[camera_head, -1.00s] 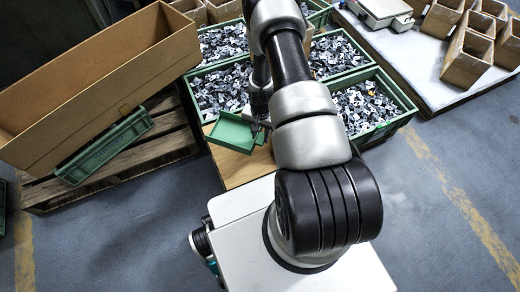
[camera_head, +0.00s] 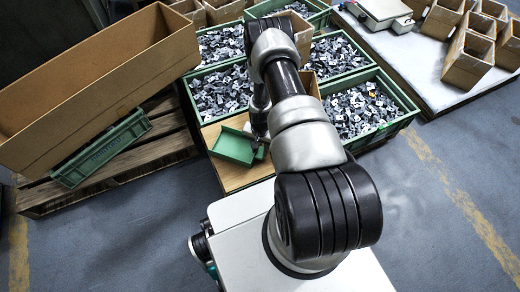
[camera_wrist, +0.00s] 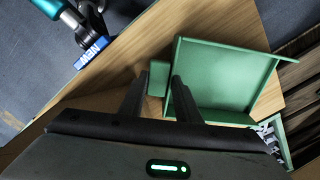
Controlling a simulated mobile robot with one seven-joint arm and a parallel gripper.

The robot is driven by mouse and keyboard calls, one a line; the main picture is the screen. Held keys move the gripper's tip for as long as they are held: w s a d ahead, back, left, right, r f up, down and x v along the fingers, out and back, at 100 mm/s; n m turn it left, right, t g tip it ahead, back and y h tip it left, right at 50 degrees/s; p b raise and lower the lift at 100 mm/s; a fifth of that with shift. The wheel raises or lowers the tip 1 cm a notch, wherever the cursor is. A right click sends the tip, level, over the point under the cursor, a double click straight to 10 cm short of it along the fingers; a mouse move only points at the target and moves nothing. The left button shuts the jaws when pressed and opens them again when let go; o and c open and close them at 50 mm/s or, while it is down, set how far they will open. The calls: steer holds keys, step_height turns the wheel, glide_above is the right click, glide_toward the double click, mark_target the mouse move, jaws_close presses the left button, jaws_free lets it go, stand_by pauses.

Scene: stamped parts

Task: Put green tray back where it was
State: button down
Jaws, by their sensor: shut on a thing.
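The green tray (camera_head: 235,147) is a shallow, open, empty tray over the wooden board (camera_head: 230,180) in front of the bins of parts. It also fills the upper right of the wrist view (camera_wrist: 220,75). My gripper (camera_head: 258,142) is at the tray's right side, partly hidden by my arm in the head view. In the wrist view my gripper (camera_wrist: 160,85) is shut on the small green tab at the tray's side, between its two dark fingers. I cannot tell whether the tray touches the board.
Several green bins (camera_head: 396,88) full of small metal parts stand behind the board. A large cardboard box (camera_head: 100,85) and a green crate (camera_head: 100,150) rest on a pallet (camera_head: 165,145) at left. A blue-labelled object (camera_wrist: 92,52) shows upper left in the wrist view.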

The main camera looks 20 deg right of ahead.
steer(key=shift+f, duration=0.2)
steer(key=c, duration=1.3)
jaws_free()
step_height(320, 180, up, 12)
steer(key=p, duration=0.3)
steer(key=shift+r, duration=0.25)
